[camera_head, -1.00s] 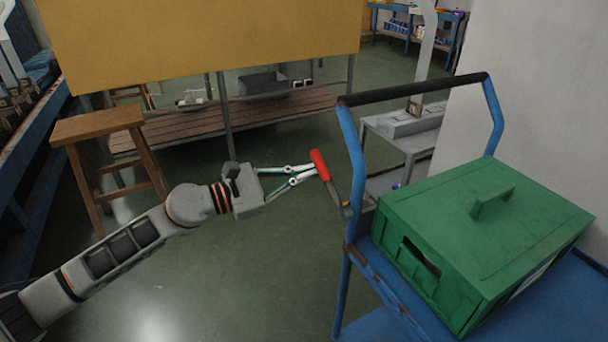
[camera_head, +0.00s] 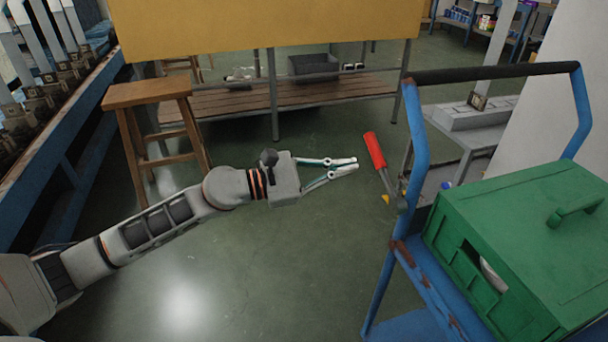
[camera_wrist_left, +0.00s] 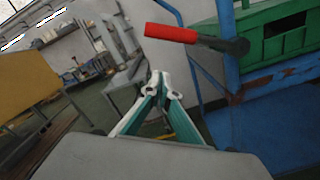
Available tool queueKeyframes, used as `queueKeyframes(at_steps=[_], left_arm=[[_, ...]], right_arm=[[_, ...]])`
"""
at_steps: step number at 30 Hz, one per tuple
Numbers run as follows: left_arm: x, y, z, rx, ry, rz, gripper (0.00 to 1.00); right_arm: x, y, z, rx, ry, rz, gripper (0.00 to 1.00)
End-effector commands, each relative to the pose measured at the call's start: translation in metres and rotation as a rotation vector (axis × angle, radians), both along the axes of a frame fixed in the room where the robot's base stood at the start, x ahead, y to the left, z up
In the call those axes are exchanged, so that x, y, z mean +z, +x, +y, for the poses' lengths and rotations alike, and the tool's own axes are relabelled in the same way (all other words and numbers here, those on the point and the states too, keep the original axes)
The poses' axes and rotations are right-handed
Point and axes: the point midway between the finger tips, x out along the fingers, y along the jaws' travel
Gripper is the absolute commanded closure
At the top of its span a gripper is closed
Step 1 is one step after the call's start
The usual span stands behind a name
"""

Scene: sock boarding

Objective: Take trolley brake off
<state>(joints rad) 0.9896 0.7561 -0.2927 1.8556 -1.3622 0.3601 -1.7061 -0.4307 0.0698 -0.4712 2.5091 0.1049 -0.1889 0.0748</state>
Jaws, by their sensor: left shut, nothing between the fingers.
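The trolley (camera_head: 417,165) is blue with a black-topped push handle and stands at the right of the head view. Its brake lever has a red grip (camera_head: 374,150) on a grey arm, fixed to the trolley's left post and tilted up to the left. The red grip also shows in the left wrist view (camera_wrist_left: 171,32), above my fingertips. My left gripper (camera_head: 354,164) is shut and empty, a little left of the red grip and apart from it. Its fingertips meet in the left wrist view (camera_wrist_left: 159,82). My right gripper is not in view.
A green lidded box (camera_head: 530,250) sits on the trolley. A wooden stool (camera_head: 148,95) stands at the left beside a blue bench. A slatted shelf (camera_head: 220,104) lies behind my left gripper. The green floor (camera_head: 270,270) in front is clear.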

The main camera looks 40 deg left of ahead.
Motion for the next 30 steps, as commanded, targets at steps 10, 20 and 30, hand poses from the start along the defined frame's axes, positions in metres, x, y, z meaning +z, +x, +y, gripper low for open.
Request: queueKeyframes(at_steps=[10, 20, 30], left_arm=[[-0.003, -0.048, 0.040, 0.003, 0.001, 0.005, 1.00], [-0.002, -0.072, 0.059, 0.001, 0.002, 0.001, 1.00], [-0.001, -0.074, 0.061, 0.001, 0.002, -0.002, 1.00]], right_arm=[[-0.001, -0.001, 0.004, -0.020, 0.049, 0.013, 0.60], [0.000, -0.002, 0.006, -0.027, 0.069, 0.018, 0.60], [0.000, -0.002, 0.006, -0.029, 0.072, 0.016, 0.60]])
